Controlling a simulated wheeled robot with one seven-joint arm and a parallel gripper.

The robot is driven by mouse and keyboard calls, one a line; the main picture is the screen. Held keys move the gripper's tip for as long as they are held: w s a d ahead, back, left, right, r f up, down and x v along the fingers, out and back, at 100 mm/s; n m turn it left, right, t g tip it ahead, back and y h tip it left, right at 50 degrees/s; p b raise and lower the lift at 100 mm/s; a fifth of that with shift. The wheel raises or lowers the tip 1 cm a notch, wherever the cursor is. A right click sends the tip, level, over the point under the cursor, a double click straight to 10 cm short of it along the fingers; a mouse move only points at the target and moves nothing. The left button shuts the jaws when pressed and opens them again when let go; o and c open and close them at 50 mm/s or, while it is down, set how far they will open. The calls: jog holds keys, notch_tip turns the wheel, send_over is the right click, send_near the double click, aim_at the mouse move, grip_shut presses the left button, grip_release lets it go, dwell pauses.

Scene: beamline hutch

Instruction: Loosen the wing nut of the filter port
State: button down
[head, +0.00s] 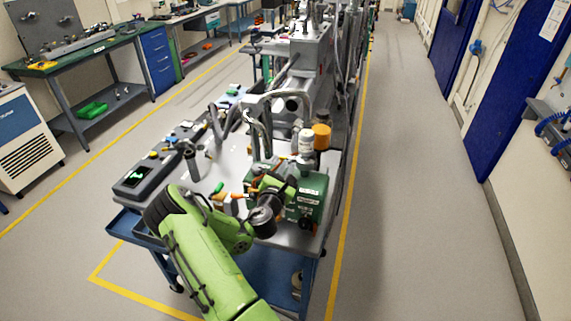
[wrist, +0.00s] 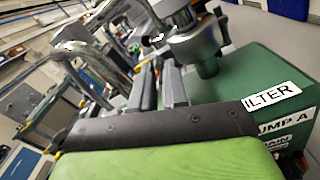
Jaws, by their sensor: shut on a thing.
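A green pump box (head: 313,195) stands on the cart top, with white labels; in the wrist view the pump box (wrist: 262,80) shows labels reading "ILTER", "UMP A" and partly "RAIN". A grey metal filter port (wrist: 197,48) rises beside the label. My gripper (wrist: 158,62) reaches to the port's left side, with its two dark fingers close together. They are shut on a small part at the port's side, which I take for the wing nut (wrist: 154,40); it is small and mostly hidden by the fingertips. In the head view my arm hides the wing nut.
The blue cart (head: 262,258) carries a grey console (head: 147,180) at left. White and orange-brown bottles (head: 322,136) stand behind the pump box. Metal hoses (head: 262,112) arch close behind the gripper. The floor aisle on the right is clear.

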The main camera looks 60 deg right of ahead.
jog(key=shift+r+n+p, duration=0.1)
jog(key=shift+n+p, duration=1)
jog(key=shift+n, duration=0.5)
jog(key=c, duration=1.3)
grip_release()
